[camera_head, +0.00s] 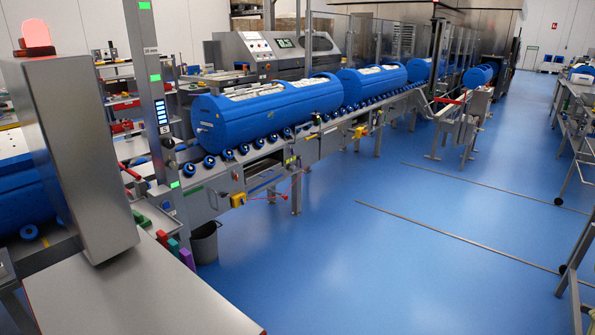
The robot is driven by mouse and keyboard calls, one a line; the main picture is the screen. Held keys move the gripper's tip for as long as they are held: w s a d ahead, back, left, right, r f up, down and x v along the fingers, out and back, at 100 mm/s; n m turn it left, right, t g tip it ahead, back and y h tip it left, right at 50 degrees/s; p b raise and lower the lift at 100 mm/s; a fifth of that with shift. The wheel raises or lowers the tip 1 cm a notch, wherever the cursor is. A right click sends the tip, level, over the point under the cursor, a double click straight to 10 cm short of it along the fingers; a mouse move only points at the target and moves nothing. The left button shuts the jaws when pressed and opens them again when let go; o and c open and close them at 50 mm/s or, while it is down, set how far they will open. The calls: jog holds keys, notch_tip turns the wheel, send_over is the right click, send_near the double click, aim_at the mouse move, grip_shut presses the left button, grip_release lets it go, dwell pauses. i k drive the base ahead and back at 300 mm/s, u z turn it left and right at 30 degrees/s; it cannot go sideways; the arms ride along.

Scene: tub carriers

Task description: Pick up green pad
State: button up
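A small green block (141,219), which may be the green pad, sits at the back end of a row of coloured blocks along the edge of the pale bench at lower left. A red block (162,237), a teal block (174,247) and a purple block (187,259) follow it towards the front. The blocks are small in view, and their exact shape and what they rest on are hard to tell. My gripper does not show in this view.
A grey metal housing (75,140) with a red lamp stands left of the blocks. A bench top (140,300) lies in front. A grey bin (204,243) stands on the floor. A roller conveyor with blue tubs (265,115) runs behind.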

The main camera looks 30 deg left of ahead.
aim_at(140, 219)
jog(key=i, duration=2.35)
jog(key=u, duration=2.4)
jog(key=i, duration=0.85)
jog(key=u, duration=1.5)
